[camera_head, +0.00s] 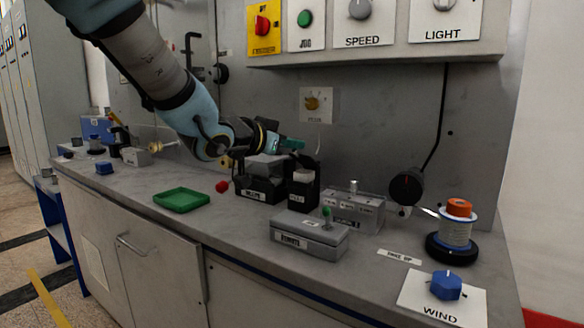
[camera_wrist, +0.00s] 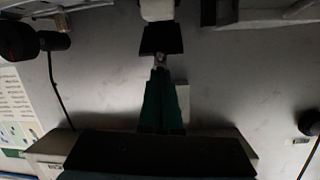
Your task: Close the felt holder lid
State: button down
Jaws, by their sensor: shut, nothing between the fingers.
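My gripper (camera_head: 292,143) reaches in from the upper left, its teal fingers closed together and empty. A black holder with a white label (camera_head: 260,190) stands below it, with a grey block or lid (camera_head: 266,167) on top. A smaller black holder (camera_head: 303,190) with a white label stands right beside it. The labels are too small to read, so I cannot tell which is the felt holder. The fingers are above these two; contact cannot be told. In the wrist view the teal fingers (camera_wrist: 160,100) point at a dark block (camera_wrist: 160,40) with a pale part beyond.
A grey box with a green knob (camera_head: 310,238) and a grey block with a metal post (camera_head: 355,208) stand to the right. A green tray (camera_head: 181,200) and a red knob (camera_head: 222,187) are on the left. The front bench top is mostly clear.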

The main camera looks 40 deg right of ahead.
aim_at(299, 158)
jog(key=shift+s+a+f+t+h+b, duration=0.1)
jog(key=shift+a+f+h+b, duration=0.35)
jog(key=shift+b, duration=1.3)
jog(key=shift+s+a+f+t+h+b, duration=0.1)
jog(key=shift+f+h+b, duration=0.6)
jog(key=shift+b, duration=1.1)
jog(key=shift+s+a+f+t+h+b, duration=0.1)
jog(key=shift+a+f+h+b, duration=0.5)
jog(key=shift+b, duration=1.15)
jog(key=shift+d+f+b, duration=0.1)
jog(key=shift+f+b, duration=0.45)
jog(key=shift+b, duration=0.45)
jog(key=shift+f+b, duration=0.6)
jog(key=shift+b, duration=0.05)
jog(key=shift+f+y, duration=0.15)
jog(key=shift+y, duration=0.1)
